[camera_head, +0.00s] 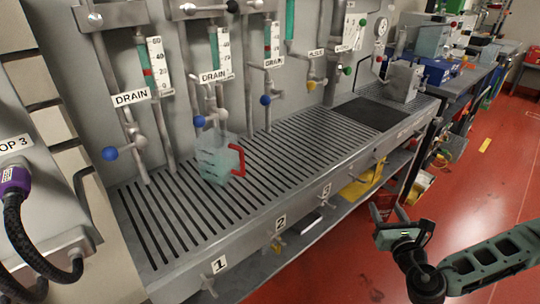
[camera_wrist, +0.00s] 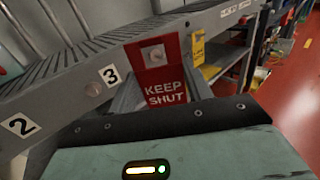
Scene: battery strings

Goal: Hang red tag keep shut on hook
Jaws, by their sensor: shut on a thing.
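The red tag (camera_wrist: 166,82), lettered KEEP SHUT in white, stands upright in the middle of the wrist view. My gripper (camera_wrist: 165,105) is shut on its lower part. A hole near the tag's top shows a grey round shape; I cannot tell whether a peg passes through it. In the head view my gripper (camera_head: 403,236) is at the lower right, off the bench's front side. A red patch just beyond it may be the tag.
The slatted metal bench (camera_head: 262,205) has labels 1, 2 and 3 and several projecting fittings along its front. A clear jug (camera_head: 215,160) with a red handle stands on it. A yellow item (camera_head: 362,182) is on the lower shelf. The red floor (camera_head: 340,265) in front is open.

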